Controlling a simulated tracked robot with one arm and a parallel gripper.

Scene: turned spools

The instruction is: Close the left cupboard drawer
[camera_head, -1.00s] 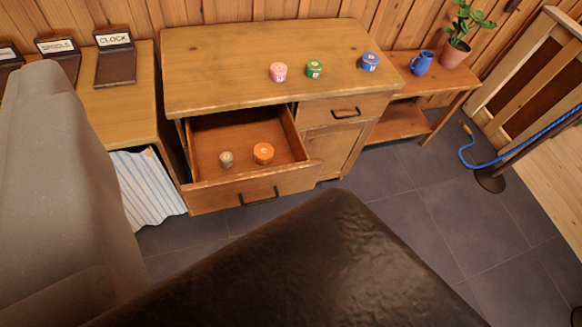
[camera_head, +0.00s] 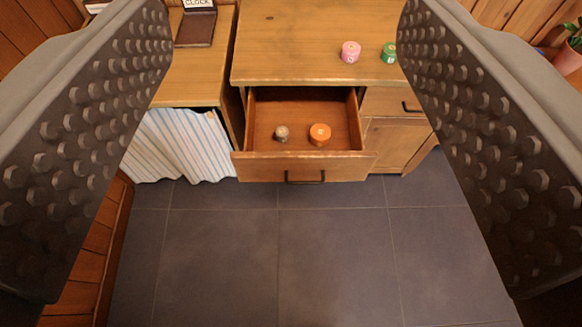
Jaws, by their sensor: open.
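The left cupboard drawer (camera_head: 252,167) is pulled out of the wooden cupboard (camera_head: 290,42), below its top. It has a dark bar handle (camera_head: 304,177) on its front. Inside it stand a small greyish-brown spool (camera_head: 282,134) and an orange spool (camera_head: 320,134), apart from each other. My gripper (camera_head: 285,150) is open, with one studded dark jaw at each side of the view. Nothing is between the jaws close up; the drawer lies farther off, centred between them.
A pink spool (camera_head: 351,52) and a green spool (camera_head: 389,53) stand on the cupboard top. A side table (camera_head: 193,82) with a striped curtain (camera_head: 180,145) adjoins at left. Grey tiled floor (camera_head: 275,250) in front of the drawer is clear. A plant pot (camera_head: 568,60) is at far right.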

